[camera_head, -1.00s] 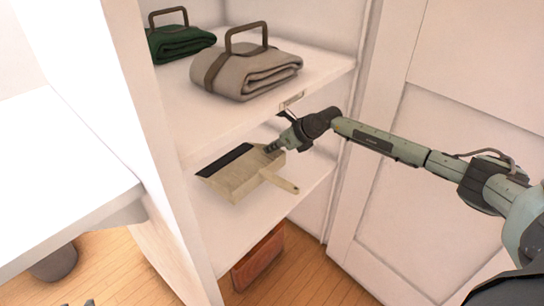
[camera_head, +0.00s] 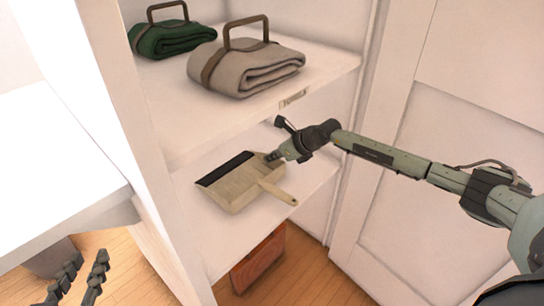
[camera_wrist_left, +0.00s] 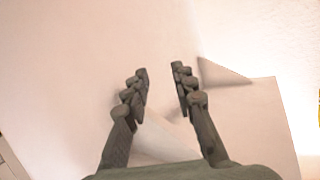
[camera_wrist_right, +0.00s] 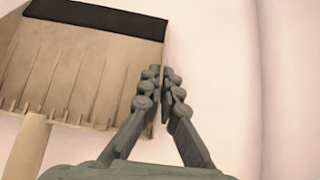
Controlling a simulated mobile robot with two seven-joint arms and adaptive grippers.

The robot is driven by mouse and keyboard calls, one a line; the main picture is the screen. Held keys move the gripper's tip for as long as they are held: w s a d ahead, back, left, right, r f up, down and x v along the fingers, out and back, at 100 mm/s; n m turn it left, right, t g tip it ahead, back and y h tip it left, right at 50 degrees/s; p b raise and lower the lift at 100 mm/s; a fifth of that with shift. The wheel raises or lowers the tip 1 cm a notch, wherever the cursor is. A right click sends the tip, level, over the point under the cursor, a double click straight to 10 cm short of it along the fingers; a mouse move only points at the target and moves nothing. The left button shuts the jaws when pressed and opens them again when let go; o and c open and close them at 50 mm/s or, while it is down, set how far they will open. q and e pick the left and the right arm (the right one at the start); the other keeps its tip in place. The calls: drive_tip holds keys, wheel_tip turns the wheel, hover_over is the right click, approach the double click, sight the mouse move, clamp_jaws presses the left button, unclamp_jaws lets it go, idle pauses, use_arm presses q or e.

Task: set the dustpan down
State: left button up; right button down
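The beige dustpan (camera_head: 236,190) with a black front lip lies roughly level on the lower shelf (camera_head: 215,240), its handle pointing toward the front right. It looks to be touching the shelf. My right gripper (camera_head: 271,157) is at the pan's right side. In the right wrist view, the right fingers (camera_wrist_right: 160,75) are close together with the side wall of the dustpan (camera_wrist_right: 85,75) between them. My left gripper (camera_head: 82,272) is low at the left, away from the shelves. In the left wrist view its fingers (camera_wrist_left: 160,70) are apart, with nothing between them.
The upper shelf (camera_head: 325,72), just above my right gripper, holds a folded grey blanket (camera_head: 245,68) and a green one (camera_head: 170,38), each with a carrying handle. A brown box (camera_head: 260,262) stands beneath the lower shelf. A white cabinet wall is at the left.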

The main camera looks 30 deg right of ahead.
drive_tip(key=c, duration=2.2)
unclamp_jaws()
drive_tip(key=o, duration=0.5)
